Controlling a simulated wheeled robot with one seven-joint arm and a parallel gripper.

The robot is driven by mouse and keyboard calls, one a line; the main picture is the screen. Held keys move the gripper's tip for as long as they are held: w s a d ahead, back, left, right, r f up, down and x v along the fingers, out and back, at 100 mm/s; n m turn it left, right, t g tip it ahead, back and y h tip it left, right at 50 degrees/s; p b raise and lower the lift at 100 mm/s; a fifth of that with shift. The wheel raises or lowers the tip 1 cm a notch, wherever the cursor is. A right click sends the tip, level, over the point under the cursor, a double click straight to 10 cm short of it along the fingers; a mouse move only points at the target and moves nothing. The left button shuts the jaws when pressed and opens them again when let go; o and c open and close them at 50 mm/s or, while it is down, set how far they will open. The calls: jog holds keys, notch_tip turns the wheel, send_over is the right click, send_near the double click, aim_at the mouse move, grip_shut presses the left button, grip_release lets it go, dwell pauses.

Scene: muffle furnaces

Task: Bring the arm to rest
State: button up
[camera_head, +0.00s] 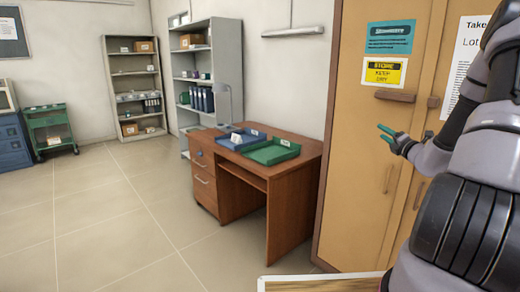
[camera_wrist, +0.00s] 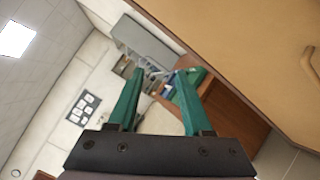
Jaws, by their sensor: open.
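My gripper (camera_head: 386,133) is at the right in the head view, raised in front of the tan cabinet (camera_head: 350,180). Its two green fingers point left. In the wrist view my gripper (camera_wrist: 154,82) shows both green fingers spread apart with nothing between them. The arm is bent and covers part of the cabinet at the right edge of the head view. I cannot tell whether any part of the arm touches the cabinet.
A brown desk (camera_head: 303,158) with a blue tray (camera_head: 240,139) and a green tray (camera_head: 271,152) stands left of the cabinet. Grey shelves (camera_head: 224,50) and a green cart (camera_head: 48,128) are farther back. The floor (camera_head: 120,220) at the left is clear.

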jog(key=s+a+r+n+g+y, duration=0.25)
jog(key=a+r+n+y, duration=0.2)
jog(key=a+n, duration=0.35)
jog(key=s+a+r+n+g+y, duration=0.2)
jog(key=a+r+n+g+y, duration=0.3)
jog(key=a, duration=0.4)
jog(key=s+a+r+n+g+h, duration=0.25)
jog(key=s+a+n+g, duration=0.25)
jog(key=s+a+n, duration=0.55)
jog(key=s+a+r+n+g+h, duration=0.1)
jog(key=s+r+n+g+h, duration=0.2)
jog(key=s+n, duration=0.85)
jog(key=s+d+r+n+t+h, duration=0.4)
jog(key=s+d+n+h, duration=0.1)
jog(key=s, duration=0.3)
jog(key=shift+s+n+h, duration=0.3)
jog(key=shift+s+n, duration=0.1)
jog(key=shift+n, duration=0.4)
jog(key=shift+d, duration=0.1)
